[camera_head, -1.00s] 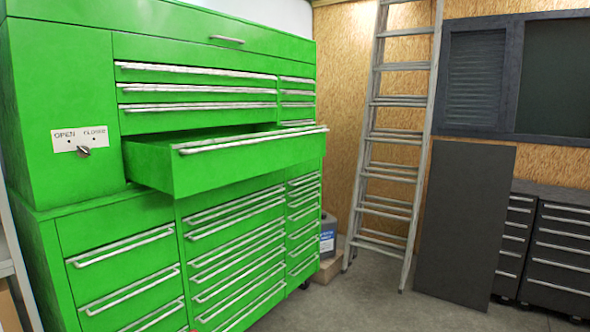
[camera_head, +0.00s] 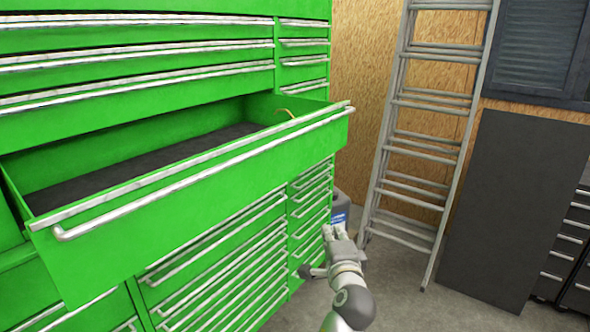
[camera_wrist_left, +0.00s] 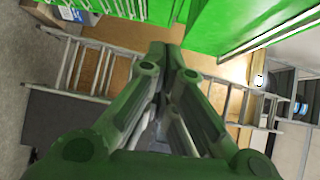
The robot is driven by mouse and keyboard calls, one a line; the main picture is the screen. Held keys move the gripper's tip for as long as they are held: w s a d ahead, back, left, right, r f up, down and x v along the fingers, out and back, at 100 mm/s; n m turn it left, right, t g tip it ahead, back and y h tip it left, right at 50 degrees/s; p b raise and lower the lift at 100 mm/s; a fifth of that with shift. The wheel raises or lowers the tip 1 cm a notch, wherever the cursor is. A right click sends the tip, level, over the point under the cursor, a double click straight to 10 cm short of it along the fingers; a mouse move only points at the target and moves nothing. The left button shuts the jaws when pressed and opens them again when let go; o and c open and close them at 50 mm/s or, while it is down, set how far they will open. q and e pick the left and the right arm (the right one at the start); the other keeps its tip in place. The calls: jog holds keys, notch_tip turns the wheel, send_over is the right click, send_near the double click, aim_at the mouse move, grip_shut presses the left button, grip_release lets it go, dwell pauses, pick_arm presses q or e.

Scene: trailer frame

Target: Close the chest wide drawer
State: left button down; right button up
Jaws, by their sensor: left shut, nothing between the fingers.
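The wide drawer (camera_head: 200,195) of the green chest (camera_head: 312,195) stands pulled out in the head view. Its dark floor (camera_head: 140,170) shows, with a small tan curved item (camera_head: 287,114) near the far right end. A long silver handle (camera_head: 210,172) runs along its front. My left gripper (camera_head: 336,230) is low at the right, below the drawer's right end and apart from the handle in the picture. In the left wrist view its fingers (camera_wrist_left: 173,50) are together and empty, with green chest surfaces at the upper right. My right gripper is not in view.
Several shut drawers lie above and below the open one. A ladder (camera_head: 430,130) leans on the wood wall to the right, beside a dark panel (camera_head: 515,210). A dark container (camera_head: 340,205) sits by the chest's far corner. Grey floor (camera_head: 400,270) is clear at lower right.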

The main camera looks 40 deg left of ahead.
pick_arm(q)
jog(key=n+g+y, duration=0.1)
jog(key=y, duration=0.1)
send_near(294, 176)
jog(key=p+x, duration=0.4)
jog(key=p, duration=0.1)
jog(key=shift+w+a+r+p, duration=0.1)
jog(key=shift+a+p, duration=0.1)
jog(key=shift+p, duration=0.1)
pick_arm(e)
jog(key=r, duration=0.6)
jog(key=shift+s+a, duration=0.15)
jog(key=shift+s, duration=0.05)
pick_arm(q)
jog(key=shift+a, duration=0.1)
